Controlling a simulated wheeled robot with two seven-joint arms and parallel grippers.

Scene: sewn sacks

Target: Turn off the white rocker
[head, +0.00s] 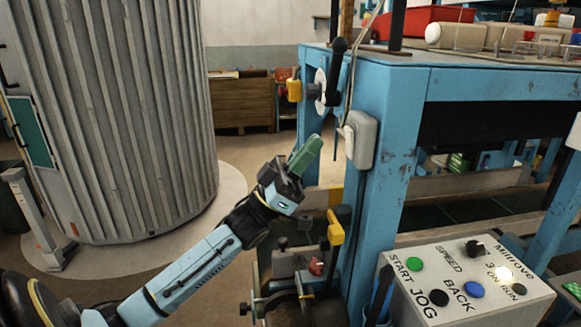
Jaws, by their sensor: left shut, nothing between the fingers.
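A pale grey-white switch box (362,140) is fixed to the blue machine post, with a small white part, likely the rocker (347,138), on its left side. The rocker's on or off position is too small to tell. My left gripper (307,154) has green fingers, shut and empty, pointing up and right. In the picture its tips are a little left of the box, with a gap between them. My right gripper is not in view.
A white control panel (465,282) with several buttons, a knob and a glowing lamp (503,274) stands at lower right. A large ribbed cylinder (120,110) stands left.

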